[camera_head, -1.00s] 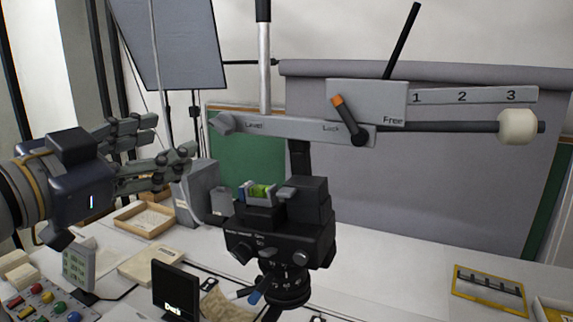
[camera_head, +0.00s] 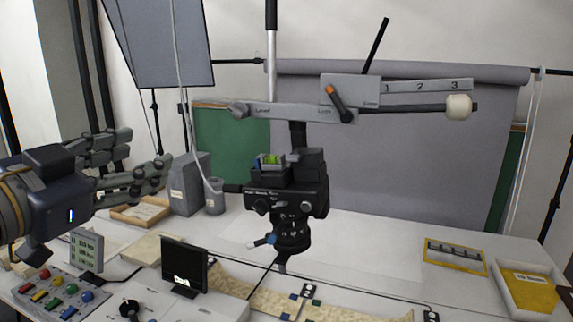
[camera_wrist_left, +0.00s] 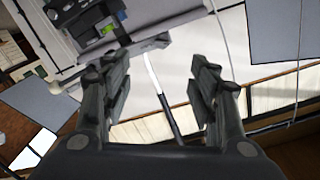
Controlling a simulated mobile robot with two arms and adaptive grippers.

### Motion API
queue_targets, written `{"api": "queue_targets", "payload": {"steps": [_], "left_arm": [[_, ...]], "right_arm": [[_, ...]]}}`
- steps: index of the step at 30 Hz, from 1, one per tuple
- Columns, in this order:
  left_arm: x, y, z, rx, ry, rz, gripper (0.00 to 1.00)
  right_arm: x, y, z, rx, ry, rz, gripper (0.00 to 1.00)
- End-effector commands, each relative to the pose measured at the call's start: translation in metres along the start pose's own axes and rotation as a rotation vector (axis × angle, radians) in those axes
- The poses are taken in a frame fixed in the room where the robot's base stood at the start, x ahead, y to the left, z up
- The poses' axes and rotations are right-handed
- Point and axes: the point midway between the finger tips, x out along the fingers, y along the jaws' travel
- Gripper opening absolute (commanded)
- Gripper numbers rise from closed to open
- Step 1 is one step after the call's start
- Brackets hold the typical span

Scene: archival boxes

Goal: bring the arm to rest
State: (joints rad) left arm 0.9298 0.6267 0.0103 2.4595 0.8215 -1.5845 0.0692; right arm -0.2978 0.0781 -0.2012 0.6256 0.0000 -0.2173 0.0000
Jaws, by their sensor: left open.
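My left gripper (camera_head: 140,160) comes in from the left in the head view, its two fingers apart with nothing between them. In the left wrist view its fingers (camera_wrist_left: 165,95) also stand wide apart and empty. To its right is a black camera-stand head (camera_head: 285,195) with a green level vial (camera_head: 270,160) on top. A grey arm marked Level, Lock and Free (camera_head: 290,112) rises above it, with an orange-tipped lever (camera_head: 338,100) and a white knob (camera_head: 458,107). The gripper is clear of the stand. My right gripper is not in view.
A small monitor (camera_head: 184,266) and a panel of coloured buttons (camera_head: 60,293) stand at the front left. A wooden tray (camera_head: 140,212) and a grey box (camera_head: 188,185) lie beyond the gripper. The white table right of the stand is mostly clear.

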Motion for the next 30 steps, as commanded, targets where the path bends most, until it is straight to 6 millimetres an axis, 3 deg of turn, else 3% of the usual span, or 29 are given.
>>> {"api": "queue_targets", "payload": {"steps": [8, 14, 19, 23, 30], "left_arm": [[0.022, 0.019, 0.054, -0.062, -0.101, 0.024, 0.54], [0.036, 0.045, 0.116, -0.126, -0.219, 0.045, 0.54], [0.039, 0.085, 0.2, -0.21, -0.381, 0.065, 0.54], [0.027, 0.121, 0.266, -0.27, -0.52, 0.076, 0.54], [-0.028, 0.193, 0.374, -0.363, -0.791, 0.087, 0.54]], "right_arm": [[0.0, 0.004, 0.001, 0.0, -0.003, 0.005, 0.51], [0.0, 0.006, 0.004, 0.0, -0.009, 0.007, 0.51], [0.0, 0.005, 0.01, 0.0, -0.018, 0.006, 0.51], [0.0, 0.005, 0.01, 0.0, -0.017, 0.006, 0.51], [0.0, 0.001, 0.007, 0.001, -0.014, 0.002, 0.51]]}}
